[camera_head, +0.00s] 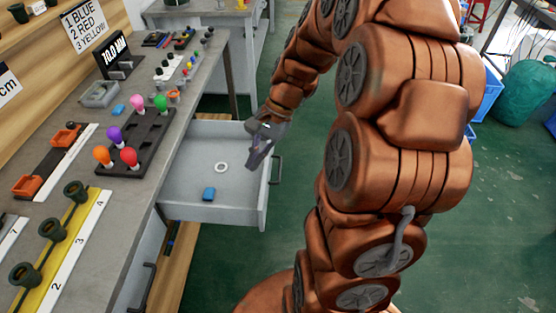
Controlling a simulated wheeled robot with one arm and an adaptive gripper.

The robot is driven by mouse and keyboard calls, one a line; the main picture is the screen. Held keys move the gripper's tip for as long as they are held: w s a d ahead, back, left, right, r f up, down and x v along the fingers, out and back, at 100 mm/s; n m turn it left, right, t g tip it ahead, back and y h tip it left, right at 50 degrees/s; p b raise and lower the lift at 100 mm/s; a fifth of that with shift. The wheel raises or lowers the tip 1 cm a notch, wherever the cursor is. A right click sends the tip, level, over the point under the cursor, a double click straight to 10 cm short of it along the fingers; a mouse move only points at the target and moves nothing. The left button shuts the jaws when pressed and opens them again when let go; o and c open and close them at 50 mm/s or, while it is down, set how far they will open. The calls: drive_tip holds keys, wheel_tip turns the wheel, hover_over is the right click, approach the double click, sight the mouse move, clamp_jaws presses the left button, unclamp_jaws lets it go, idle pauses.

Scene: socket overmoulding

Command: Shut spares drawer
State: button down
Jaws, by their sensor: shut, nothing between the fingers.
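The spares drawer (235,213) stands pulled out from under the grey workbench, its front on the right side with a dark handle (276,170). Inside lie a white ring (221,167) and a small blue block (208,194). My gripper (254,163) is shut and empty, pointing down over the right part of the drawer, near the inner side of its front. From this one view I cannot tell whether the fingertips touch the drawer front or hang above it. My copper arm reaches in from the right and hides part of the floor.
The workbench (150,187) on the left carries a dark rack (138,143) with coloured knobs, orange parts (66,136) and dark green sockets (52,229). A closed drawer handle (148,284) shows lower down. Green floor (233,262) is open in front of the drawer.

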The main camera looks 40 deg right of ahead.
drive_tip(key=w+d+f+m+t+y+b, duration=0.1)
drive_tip(key=w+d+f+m+t, duration=0.15)
drive_tip(key=d, duration=0.35)
drive_tip(key=w+d+f+m+t+b, duration=0.1)
drive_tip(key=w+d+f+m, duration=0.25)
drive_tip(key=d, duration=0.25)
drive_tip(key=m+t+b, duration=0.2)
drive_tip(key=m+t, duration=0.1)
drive_tip(key=m, duration=0.4)
approach(278, 156)
drive_tip(key=s+r, duration=0.5)
drive_tip(key=s, duration=0.1)
drive_tip(key=shift+w+a+r+x, duration=0.15)
drive_tip(key=shift+w+r+x, duration=0.1)
drive_tip(key=shift+x, duration=1.9)
drive_tip(key=shift+w+a+r+x, duration=0.15)
drive_tip(key=shift+r+x, duration=0.15)
drive_tip(key=shift+x, duration=1.8)
drive_tip(key=shift+w+a+r+x, duration=0.15)
drive_tip(key=shift+w+r+x, duration=0.1)
drive_tip(key=shift+x, duration=1.9)
